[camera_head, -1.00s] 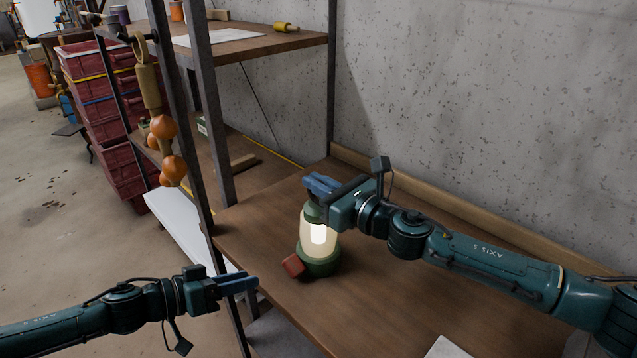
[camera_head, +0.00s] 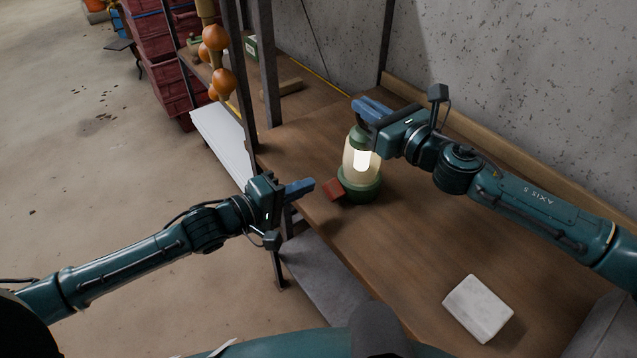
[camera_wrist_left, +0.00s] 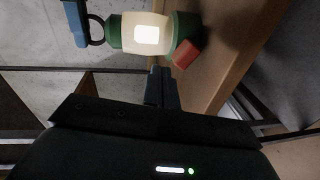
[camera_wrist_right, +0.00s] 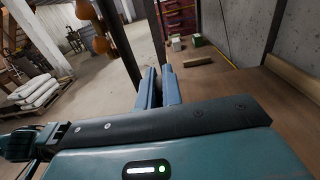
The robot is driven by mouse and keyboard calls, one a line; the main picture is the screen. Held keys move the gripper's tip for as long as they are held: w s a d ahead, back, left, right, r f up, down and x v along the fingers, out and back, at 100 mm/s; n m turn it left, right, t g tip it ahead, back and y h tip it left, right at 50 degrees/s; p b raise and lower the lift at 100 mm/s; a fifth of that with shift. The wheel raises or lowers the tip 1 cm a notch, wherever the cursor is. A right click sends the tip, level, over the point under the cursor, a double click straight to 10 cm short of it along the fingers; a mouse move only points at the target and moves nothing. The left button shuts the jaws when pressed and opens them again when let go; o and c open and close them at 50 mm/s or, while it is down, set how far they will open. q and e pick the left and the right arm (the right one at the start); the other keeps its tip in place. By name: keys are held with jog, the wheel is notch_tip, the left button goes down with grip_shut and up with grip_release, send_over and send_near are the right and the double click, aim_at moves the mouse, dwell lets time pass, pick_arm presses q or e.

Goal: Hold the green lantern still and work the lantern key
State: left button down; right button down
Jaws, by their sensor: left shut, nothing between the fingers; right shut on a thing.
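The green lantern (camera_head: 361,174) stands upright on the wooden shelf, its cream glass glowing. It also shows sideways in the left wrist view (camera_wrist_left: 130,33), with a dark ring handle at its top. The red key (camera_head: 334,190) sticks out low on the lantern's left side; it also shows in the left wrist view (camera_wrist_left: 186,53). My right gripper (camera_head: 370,108) is shut at the lantern's top, on its handle. In the right wrist view its blue fingers are together and the lantern is hidden. My left gripper (camera_head: 301,188) is shut and empty, just left of the key and apart from it.
A white block (camera_head: 478,308) lies on the shelf at the right front. A dark metal post (camera_head: 266,65) rises left of the lantern, with orange balls (camera_head: 216,60) hanging beyond it. A concrete wall (camera_head: 520,90) closes the back. The shelf in front of the lantern is clear.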

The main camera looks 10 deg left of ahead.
aim_at(314, 200)
pick_arm(q)
jog(key=s+a+f+n+y, duration=0.1)
jog(key=n, duration=0.4)
jog(key=s+a+f+n+y, duration=0.1)
jog(key=n, duration=0.4)
jog(key=s+a+f+n+y, duration=0.1)
jog(key=n, duration=0.3)
jog(key=shift+s+a+f+n, duration=0.15)
jog(key=shift+a+n, duration=0.2)
jog(key=shift+n, duration=0.05)
jog(key=x, duration=1)
